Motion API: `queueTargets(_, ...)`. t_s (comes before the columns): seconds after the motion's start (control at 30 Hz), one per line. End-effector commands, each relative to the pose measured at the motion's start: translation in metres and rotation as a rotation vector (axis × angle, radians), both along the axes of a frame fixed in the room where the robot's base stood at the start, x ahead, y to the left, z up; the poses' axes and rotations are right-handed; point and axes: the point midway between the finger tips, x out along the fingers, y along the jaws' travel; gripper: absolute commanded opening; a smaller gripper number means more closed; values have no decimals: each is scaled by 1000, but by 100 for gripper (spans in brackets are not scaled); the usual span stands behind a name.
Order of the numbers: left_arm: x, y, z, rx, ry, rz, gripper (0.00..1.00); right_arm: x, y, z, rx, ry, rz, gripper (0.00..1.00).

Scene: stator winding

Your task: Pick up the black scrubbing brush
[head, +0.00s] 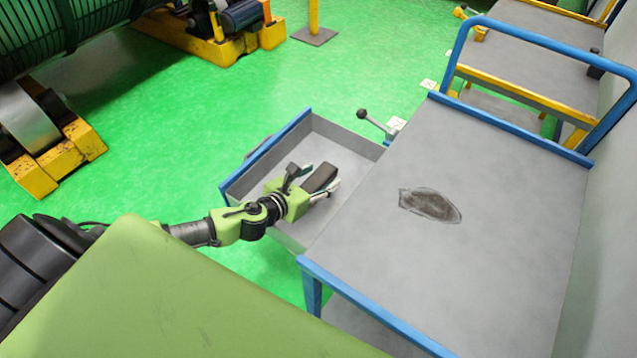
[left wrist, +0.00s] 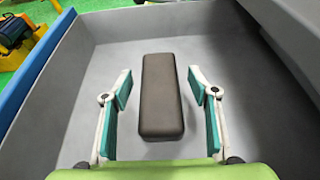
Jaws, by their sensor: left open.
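The black scrubbing brush (left wrist: 161,95) is a dark, oblong block lying on the floor of the open grey drawer (left wrist: 75,60). In the head view the brush (head: 320,177) shows at the fingers of my left gripper (head: 314,182). My left gripper is open over the drawer. In the left wrist view its two teal-padded fingers (left wrist: 160,110) stand one on each side of the brush, with a gap on both sides. No finger touches the brush there. My right gripper is not in view.
A lever with a black knob (head: 362,114) stands by the drawer's far corner. Another cart (head: 540,60) stands behind. Green floor lies open to the left.

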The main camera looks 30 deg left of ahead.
Motion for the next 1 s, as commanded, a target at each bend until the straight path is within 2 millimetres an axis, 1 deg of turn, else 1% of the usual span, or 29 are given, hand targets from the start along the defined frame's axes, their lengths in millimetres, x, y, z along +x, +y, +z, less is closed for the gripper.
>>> queueTargets(0.03, 0, 0, 0, 0, 0, 0, 49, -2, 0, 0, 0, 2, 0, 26)
queueTargets(0.07, 0, 0, 0, 0, 0, 0, 41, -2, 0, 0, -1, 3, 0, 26)
queueTargets(0.1, 0, 0, 0, 0, 0, 0, 31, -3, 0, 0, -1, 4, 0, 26)
queueTargets(0.17, 0, 0, 0, 0, 0, 1, 15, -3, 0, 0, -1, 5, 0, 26)
queueTargets(0.2, 0, 0, 0, 0, 0, 1, 9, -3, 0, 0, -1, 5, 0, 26)
queueTargets(0.47, 0, 0, 1, 1, -1, 1, 9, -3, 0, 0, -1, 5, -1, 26)
queueTargets(0.57, 0, 1, 9, 2, -4, 0, 9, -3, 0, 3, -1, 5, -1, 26)
queueTargets(0.67, 1, 1, 26, 2, -5, -2, 9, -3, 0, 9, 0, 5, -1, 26)
queueTargets(0.8, 1, 1, 55, 2, -5, -1, 9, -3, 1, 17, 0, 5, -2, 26)
queueTargets(0.9, 1, 1, 74, 3, -6, -2, 9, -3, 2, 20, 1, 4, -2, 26)
queueTargets(1.0, 1, 1, 88, 2, -4, 0, 9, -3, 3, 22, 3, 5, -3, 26)
